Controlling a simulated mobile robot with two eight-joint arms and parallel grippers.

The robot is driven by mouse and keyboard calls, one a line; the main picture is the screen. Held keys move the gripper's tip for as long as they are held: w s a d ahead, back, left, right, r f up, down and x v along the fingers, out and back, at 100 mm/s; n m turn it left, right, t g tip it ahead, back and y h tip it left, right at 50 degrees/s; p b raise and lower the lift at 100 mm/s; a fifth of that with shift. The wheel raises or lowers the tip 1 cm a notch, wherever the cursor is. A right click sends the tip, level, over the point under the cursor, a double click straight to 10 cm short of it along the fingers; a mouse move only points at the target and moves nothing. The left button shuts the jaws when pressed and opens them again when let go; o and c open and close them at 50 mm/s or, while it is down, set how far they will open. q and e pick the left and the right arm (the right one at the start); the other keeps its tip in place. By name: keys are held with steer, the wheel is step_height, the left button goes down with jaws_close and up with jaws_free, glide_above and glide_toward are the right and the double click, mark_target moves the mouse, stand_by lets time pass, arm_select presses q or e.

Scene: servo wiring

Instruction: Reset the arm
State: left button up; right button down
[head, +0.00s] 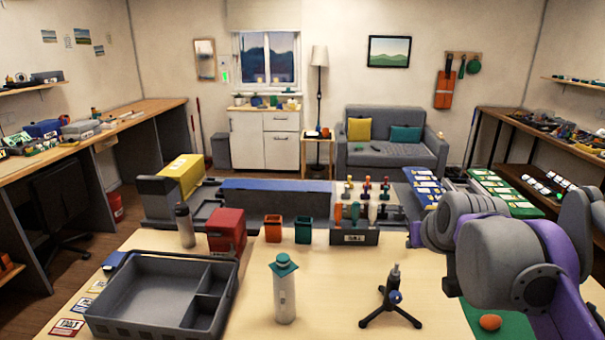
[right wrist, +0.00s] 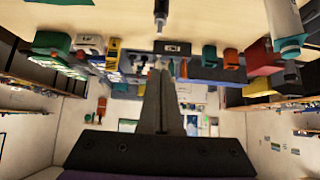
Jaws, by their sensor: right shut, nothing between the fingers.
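My right arm (head: 500,245), grey and purple, reaches in from the right side of the head view and is folded over the table's right end. Its gripper cannot be made out clearly there. In the right wrist view the right gripper (right wrist: 163,75) has its two dark fingers together, with nothing between them. That view is upside down, with the tabletop along the top. The fingers point toward the table, apart from the objects. My left arm and gripper are in neither view.
On the table (head: 345,270) stand a divided grey tray (head: 165,265), a white bottle with a green cap (head: 284,290), a small black tripod (head: 392,300) and a red box (head: 227,230). An orange round thing (head: 490,322) lies below my right arm. The middle front is partly clear.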

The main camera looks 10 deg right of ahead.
steer(key=s+a+f+n+g+p, duration=0.1)
steer(key=s+a+f+p, duration=0.1)
steer(key=s+a+f, duration=0.2)
steer(key=s+a+f+g+y+p, duration=0.1)
steer(key=s+a+f, duration=0.3)
steer(key=s+f, duration=0.6)
steer(key=s+a+f+n+g+y+p, duration=0.1)
steer(key=s+a+f+p, duration=0.2)
steer(key=s+f, duration=0.4)
step_height(320, 180, down, 2)
steer(key=shift+s+a+n+p, duration=0.15)
steer(key=shift+a+n+p, duration=0.2)
steer(key=shift+a, duration=0.4)
